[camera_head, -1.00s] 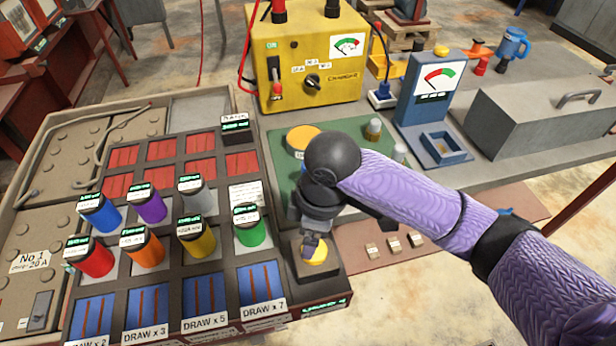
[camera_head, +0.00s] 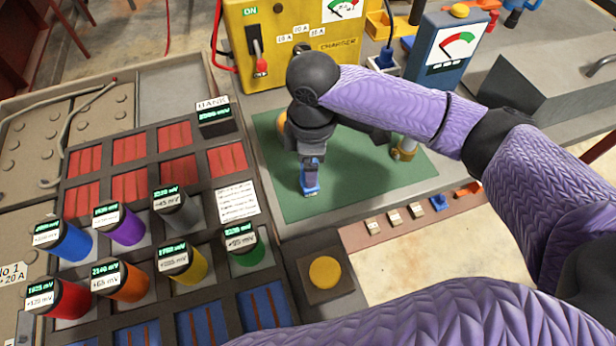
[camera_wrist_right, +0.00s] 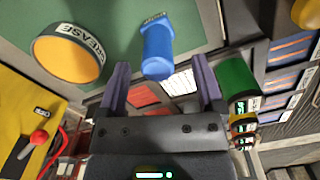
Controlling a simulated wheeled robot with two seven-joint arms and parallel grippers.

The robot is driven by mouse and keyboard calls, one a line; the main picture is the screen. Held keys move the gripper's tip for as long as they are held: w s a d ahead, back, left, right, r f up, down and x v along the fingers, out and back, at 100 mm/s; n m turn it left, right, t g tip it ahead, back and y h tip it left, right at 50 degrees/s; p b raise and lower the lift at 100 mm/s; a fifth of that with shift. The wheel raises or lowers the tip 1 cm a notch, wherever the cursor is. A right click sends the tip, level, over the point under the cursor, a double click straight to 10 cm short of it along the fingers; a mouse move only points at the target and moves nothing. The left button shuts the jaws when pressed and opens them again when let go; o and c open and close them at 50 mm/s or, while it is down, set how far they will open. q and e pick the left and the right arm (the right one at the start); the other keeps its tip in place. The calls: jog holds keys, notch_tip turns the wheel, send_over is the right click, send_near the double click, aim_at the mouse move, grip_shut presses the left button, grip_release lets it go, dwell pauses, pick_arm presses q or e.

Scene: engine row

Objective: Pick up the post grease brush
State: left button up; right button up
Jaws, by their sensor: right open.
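A short blue piece (camera_head: 310,182) with a small label stands on the green mat, directly under my right gripper (camera_head: 311,158) in the head view. It looks like the brush, but its label is too small to read and no bristles show. In the right wrist view the same blue piece (camera_wrist_right: 157,50) lies just beyond the tips of my right gripper (camera_wrist_right: 160,78), between the lines of the two fingers. The fingers are apart with nothing held. A grease tin (camera_wrist_right: 68,55) with an orange top is beside it in the wrist view. My left gripper is not in view.
A yellow charger (camera_head: 290,50) stands behind the mat (camera_head: 350,185). A blue meter (camera_head: 440,50) is at its back right, a cylinder (camera_head: 405,147) at its right edge. The rack of coloured cylinders (camera_head: 178,208) is at left, a yellow button (camera_head: 325,272) in front.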

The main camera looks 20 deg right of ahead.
jog(key=f+b, duration=0.1)
jog(key=f, duration=0.1)
jog(key=f+b, duration=0.1)
jog(key=f, duration=0.2)
jog(key=shift+w+a, duration=0.1)
jog(key=shift+w, duration=0.1)
jog(key=shift+r, duration=0.1)
grip_shut()
